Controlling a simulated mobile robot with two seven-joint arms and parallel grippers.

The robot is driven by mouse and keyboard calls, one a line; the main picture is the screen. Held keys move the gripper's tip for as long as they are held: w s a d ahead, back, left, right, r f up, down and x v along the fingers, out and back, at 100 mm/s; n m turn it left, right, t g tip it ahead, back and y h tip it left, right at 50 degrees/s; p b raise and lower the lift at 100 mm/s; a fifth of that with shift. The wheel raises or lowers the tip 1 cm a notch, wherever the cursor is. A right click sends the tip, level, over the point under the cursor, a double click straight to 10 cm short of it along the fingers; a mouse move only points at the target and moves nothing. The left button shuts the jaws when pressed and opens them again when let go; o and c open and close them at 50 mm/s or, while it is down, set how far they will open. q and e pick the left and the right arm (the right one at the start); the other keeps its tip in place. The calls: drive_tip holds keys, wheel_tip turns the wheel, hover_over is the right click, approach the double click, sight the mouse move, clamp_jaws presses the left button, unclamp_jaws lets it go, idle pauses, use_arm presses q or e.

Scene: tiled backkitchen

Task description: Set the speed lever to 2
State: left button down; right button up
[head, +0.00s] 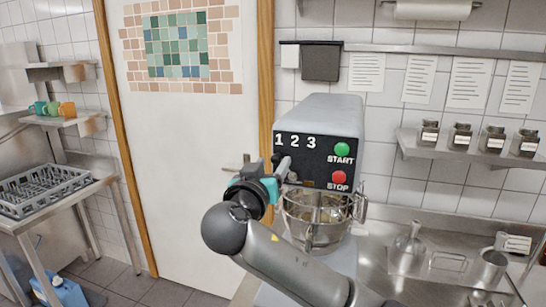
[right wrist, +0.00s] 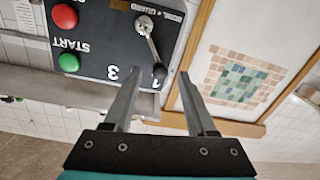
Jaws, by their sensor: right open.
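The mixer (head: 335,112) is a grey machine with a black panel (head: 316,155) marked 1, 2 and 3, a green START button and a red STOP button. In the right wrist view, where the panel is upside down, the metal speed lever (right wrist: 150,42) has its knobbed end by the 1. The 2 is hidden there, apparently behind a finger. My right gripper (head: 283,166) is open in front of the panel's left part and hides the lever in the head view. In the wrist view its fingertips (right wrist: 160,75) lie either side of the knob; contact cannot be told. My left gripper is not in view.
A metal bowl (head: 318,218) with a guard sits under the mixer head. A shelf with several jars (head: 462,137) is on the right wall. A white door (head: 190,150) stands left.

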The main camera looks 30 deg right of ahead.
drive_tip(key=shift+w+d, duration=0.45)
clamp_jaws()
idle(0.4)
